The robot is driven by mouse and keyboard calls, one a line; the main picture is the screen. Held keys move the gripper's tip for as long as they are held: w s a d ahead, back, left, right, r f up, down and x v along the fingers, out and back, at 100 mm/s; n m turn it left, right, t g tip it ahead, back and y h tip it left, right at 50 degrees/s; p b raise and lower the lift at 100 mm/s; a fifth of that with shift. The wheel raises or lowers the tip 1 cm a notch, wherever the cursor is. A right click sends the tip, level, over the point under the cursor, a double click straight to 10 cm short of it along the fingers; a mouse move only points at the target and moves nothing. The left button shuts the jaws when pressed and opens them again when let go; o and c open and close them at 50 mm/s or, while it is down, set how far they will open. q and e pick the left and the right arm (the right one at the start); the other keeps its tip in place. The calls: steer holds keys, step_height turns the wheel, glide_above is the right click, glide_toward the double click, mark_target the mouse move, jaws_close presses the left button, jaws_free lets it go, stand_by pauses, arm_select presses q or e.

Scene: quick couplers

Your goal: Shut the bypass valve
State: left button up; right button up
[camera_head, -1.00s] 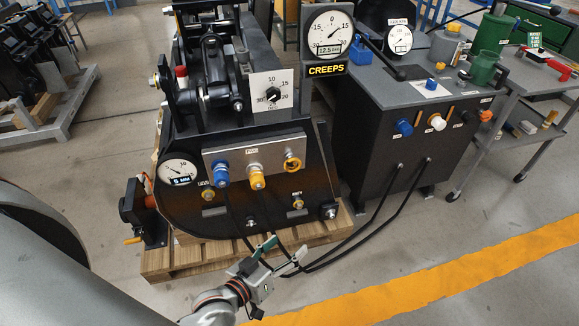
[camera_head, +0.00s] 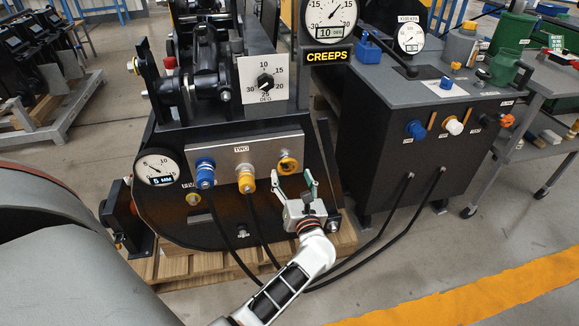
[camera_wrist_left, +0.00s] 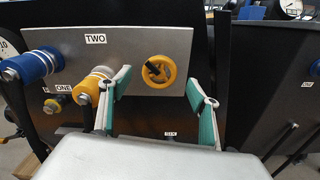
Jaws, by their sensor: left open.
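A yellow round handwheel (camera_head: 288,165) with a dark centre sits at the right end of the grey panel (camera_head: 240,152) marked TWO. It also shows in the left wrist view (camera_wrist_left: 159,72), with a black mark or lever across its hub. I cannot read any label naming the bypass valve. My left gripper (camera_head: 296,184) is open and empty, just in front of and below the handwheel. In the left wrist view its green-padded fingers (camera_wrist_left: 160,88) stand either side of the handwheel, apparently short of it. My right gripper is not in view.
A blue coupler (camera_head: 205,173) and a yellow coupler (camera_head: 245,178) with hoses are left of the handwheel; the yellow one is close to my left finger. A dark cabinet (camera_head: 385,165) with blue, white and orange fittings stands right. Hoses cross the floor below.

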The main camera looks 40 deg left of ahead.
mark_target(288, 168)
arm_select(q)
steer(key=shift+x, duration=2.8)
steer(key=c, duration=1.1)
